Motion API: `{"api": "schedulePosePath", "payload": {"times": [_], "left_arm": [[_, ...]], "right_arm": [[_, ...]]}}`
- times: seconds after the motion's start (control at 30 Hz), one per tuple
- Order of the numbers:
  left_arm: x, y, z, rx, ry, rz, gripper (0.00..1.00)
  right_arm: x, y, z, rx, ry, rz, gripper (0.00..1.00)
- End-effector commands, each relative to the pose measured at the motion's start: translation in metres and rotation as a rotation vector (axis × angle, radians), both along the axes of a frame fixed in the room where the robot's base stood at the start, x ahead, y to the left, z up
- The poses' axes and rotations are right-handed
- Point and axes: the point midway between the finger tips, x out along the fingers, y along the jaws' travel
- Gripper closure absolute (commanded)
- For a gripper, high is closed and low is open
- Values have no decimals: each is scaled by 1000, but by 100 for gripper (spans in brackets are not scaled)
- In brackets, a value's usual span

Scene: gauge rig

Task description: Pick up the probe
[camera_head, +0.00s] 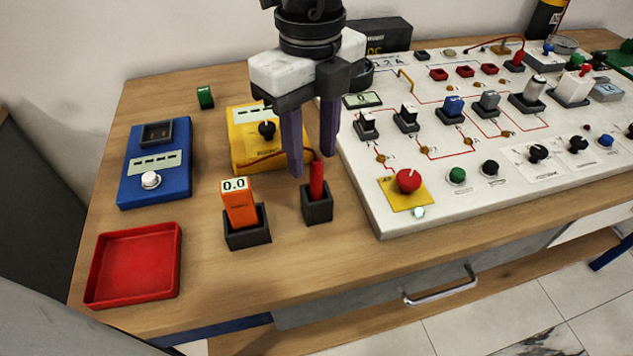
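The red probe (317,181) stands upright in a small black holder (318,208) near the middle of the table. A thin red lead runs from its top to the yellow meter (242,146). My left gripper (312,164) points down from above, with its two dark purple fingers apart. In the picture the probe's top shows between the fingertips, slightly nearer the right one. I cannot tell whether either finger touches it. The gripper holds nothing that I can see. My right gripper is out of view.
An orange device (239,208) reading 0.0 stands in another black holder, left of the probe. A blue box (157,170) and an empty red tray (135,266) are at the left. A large white panel (372,215) with knobs fills the right. Wood in front of the holders is clear.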

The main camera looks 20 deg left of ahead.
Motion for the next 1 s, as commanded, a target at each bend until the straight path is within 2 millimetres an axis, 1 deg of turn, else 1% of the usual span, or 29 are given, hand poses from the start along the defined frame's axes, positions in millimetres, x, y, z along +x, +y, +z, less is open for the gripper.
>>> {"api": "schedulePosePath", "payload": {"times": [0.13, 0.23, 0.33, 0.53, 0.57, 0.6, 0.77, 0.8, 1.0], "left_arm": [[-6, -8, -21, 3, 3, -5, 63], [-5, -7, -35, 1, 3, -2, 63], [-5, -7, -41, 0, 2, -2, 63], [-5, -8, -42, 0, 1, -2, 63], [-5, -8, -42, 0, 1, -2, 64], [-5, -8, -42, 0, 1, -2, 71], [-5, -8, -42, -1, 0, -2, 98], [-5, -8, -42, -1, 0, -2, 100], [-5, -8, -41, -1, 0, -2, 100]], "right_arm": [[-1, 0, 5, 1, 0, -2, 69], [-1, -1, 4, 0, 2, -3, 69], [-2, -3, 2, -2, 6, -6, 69], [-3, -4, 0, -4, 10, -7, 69], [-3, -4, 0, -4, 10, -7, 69], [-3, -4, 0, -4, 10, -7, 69], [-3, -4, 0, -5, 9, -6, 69], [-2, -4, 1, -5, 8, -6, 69], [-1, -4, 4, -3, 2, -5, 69]]}}
